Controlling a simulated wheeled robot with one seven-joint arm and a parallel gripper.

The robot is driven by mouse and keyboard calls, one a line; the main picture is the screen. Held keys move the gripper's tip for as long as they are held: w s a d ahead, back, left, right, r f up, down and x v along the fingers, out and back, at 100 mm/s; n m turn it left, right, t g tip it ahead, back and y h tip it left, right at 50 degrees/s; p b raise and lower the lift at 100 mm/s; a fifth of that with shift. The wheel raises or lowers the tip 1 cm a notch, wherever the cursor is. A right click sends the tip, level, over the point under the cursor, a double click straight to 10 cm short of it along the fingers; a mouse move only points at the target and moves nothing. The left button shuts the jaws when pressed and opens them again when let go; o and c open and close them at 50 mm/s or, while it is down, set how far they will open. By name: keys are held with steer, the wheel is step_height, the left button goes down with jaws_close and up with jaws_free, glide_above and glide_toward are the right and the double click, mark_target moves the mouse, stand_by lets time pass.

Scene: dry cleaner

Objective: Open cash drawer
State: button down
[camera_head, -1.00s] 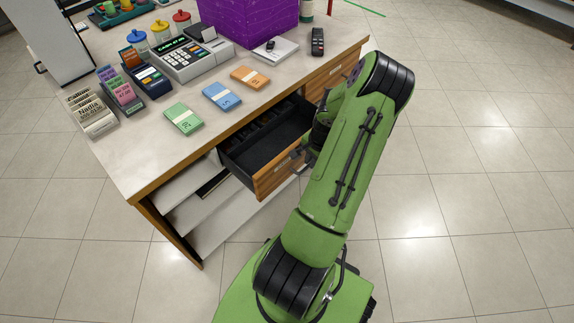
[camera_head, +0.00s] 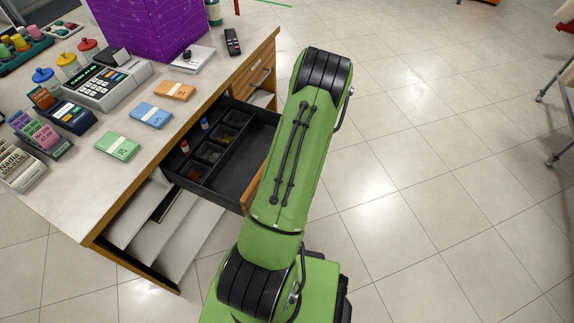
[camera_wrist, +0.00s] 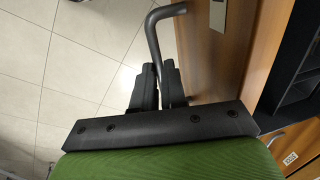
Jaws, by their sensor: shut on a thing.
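The cash drawer (camera_head: 236,183) stands pulled out from the wooden counter, well open, with a dark tray inside. Small bottles and divided compartments show in it. Its wooden front (camera_wrist: 215,60) fills the upper right of the wrist view and is mostly hidden by my arm in the head view. A grey bar handle (camera_wrist: 153,32) curves out from that front. My gripper (camera_wrist: 160,72) is shut on the handle, with one finger on each side of it. The gripper itself is hidden behind my arm in the head view.
On the counter top (camera_head: 88,187) lie green (camera_head: 118,146), blue (camera_head: 150,116) and orange (camera_head: 174,91) banknote bundles, beside a cash register (camera_head: 108,82) and a purple box (camera_head: 146,25). Another closed drawer (camera_head: 250,75) is farther along.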

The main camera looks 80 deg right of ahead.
steer(key=shift+a, duration=0.1)
steer(key=c, duration=1.2)
jaws_free()
steer(key=s+r+p, duration=0.1)
steer(key=r, duration=0.4)
steer(key=s+r+p, duration=0.1)
steer(key=r+p, duration=0.1)
steer(key=r, duration=0.3)
steer(key=r+p, duration=0.1)
steer(key=r, duration=0.4)
steer(key=shift+s+a+r+p, duration=0.2)
steer(key=shift+s+a+p, duration=0.1)
steer(key=shift+s+p, duration=0.1)
